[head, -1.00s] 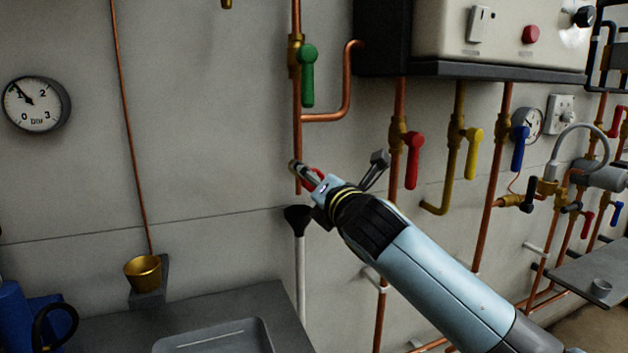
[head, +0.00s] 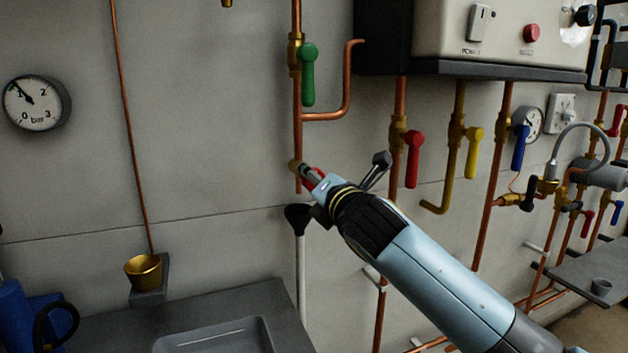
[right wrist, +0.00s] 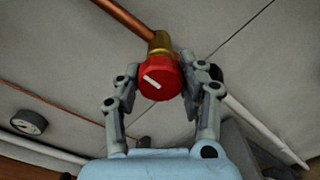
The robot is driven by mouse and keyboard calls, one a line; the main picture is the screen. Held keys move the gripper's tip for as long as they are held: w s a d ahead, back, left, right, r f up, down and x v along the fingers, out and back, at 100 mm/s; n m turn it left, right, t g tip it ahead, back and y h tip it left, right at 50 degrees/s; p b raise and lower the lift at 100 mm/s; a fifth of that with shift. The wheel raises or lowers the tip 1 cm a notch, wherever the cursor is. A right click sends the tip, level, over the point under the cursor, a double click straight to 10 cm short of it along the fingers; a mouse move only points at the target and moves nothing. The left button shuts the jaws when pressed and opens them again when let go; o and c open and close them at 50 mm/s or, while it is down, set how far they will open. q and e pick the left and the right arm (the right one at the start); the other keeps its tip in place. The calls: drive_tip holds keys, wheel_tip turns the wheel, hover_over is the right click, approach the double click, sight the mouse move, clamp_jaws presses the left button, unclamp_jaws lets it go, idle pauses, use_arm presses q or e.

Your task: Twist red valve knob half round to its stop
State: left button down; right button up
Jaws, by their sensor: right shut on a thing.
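The red valve knob (right wrist: 158,79) shows in the right wrist view, on a brass fitting (right wrist: 161,43) at the end of a copper pipe. A white mark runs slantwise across its face, from upper left to lower right. My right gripper (right wrist: 160,88) is shut on the knob, one finger on each side. In the head view the right gripper (head: 307,174) reaches the lower end of the copper pipe, and only a little red of the knob (head: 314,178) shows. My left gripper is not in view.
A green lever valve (head: 307,75) sits above on the same pipe. A red lever (head: 413,158) and a yellow lever (head: 473,152) hang to the right. A plunger (head: 298,218) stands just below the gripper. A grey sink (head: 215,338) lies at lower left.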

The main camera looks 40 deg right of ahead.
drive_tip(key=m, duration=0.3)
drive_tip(key=shift+m, duration=0.4)
drive_tip(key=m, duration=0.4)
drive_tip(key=m+b, duration=0.1)
drive_tip(key=m, duration=0.4)
drive_tip(key=shift+f, duration=0.1)
drive_tip(key=shift+m+b, duration=0.7)
drive_tip(key=shift+m, duration=1.4)
drive_tip(key=o, duration=1.2)
